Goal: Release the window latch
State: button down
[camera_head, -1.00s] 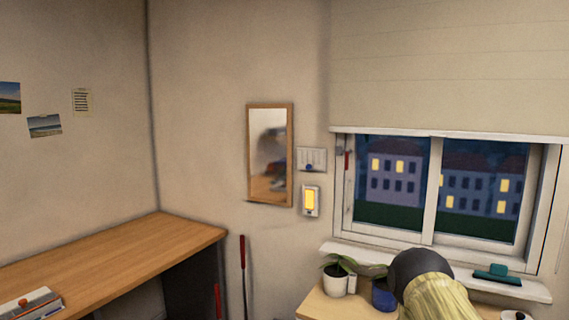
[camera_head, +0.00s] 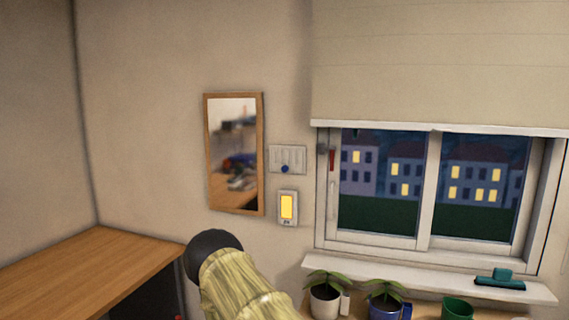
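The window (camera_head: 425,190) is at the right, with two dark panes in a white frame. A small red piece (camera_head: 332,160), which looks like the latch, sits on the left upright of the frame beside a small grey part. Whether it is locked cannot be told. My arm reaches in at the bottom centre, a yellowish sleeve-like link with a dark round end, left of and below the window. My gripper's fingers are not visible in this view.
A white sill (camera_head: 420,266) holds a teal squeegee-like item (camera_head: 500,280). Below stand a white plant pot (camera_head: 326,300), a blue plant pot (camera_head: 385,304) and a green cup (camera_head: 457,308). A mirror (camera_head: 234,153), switch plate (camera_head: 287,160) and lit yellow panel (camera_head: 288,207) hang left.

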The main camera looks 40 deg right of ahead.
aim_at(333, 151)
jog(key=z, duration=0.2)
jog(key=i, duration=0.9)
jog(key=z, duration=0.8)
jog(key=i, duration=0.4)
jog(key=z, duration=0.25)
